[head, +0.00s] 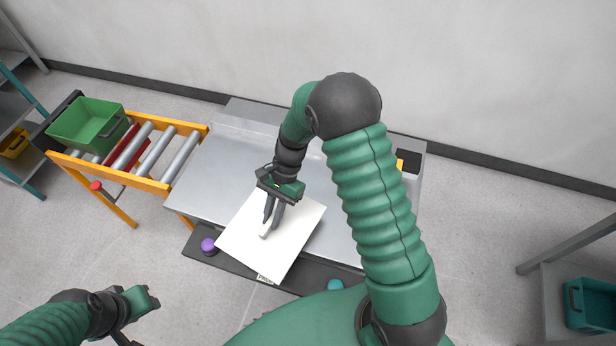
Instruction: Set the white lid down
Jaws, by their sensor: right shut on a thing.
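The white lid (291,241) is a flat square plate with a small raised handle, seen over the front part of the grey metal table (205,182). It lies turned at an angle, and its front corner reaches over the dark front panel. My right gripper (270,228) points down at the lid's middle and is shut on its handle. I cannot tell whether the lid touches the table. My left gripper (148,300) is at the lower left, away from the table; its jaws do not show clearly.
A roller conveyor (180,157) with an orange frame joins the table's left side and carries a green bin (88,124). A purple knob (208,245) and a teal knob (335,285) are on the front panel (320,277). A teal bin (590,303) sits on a shelf at right.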

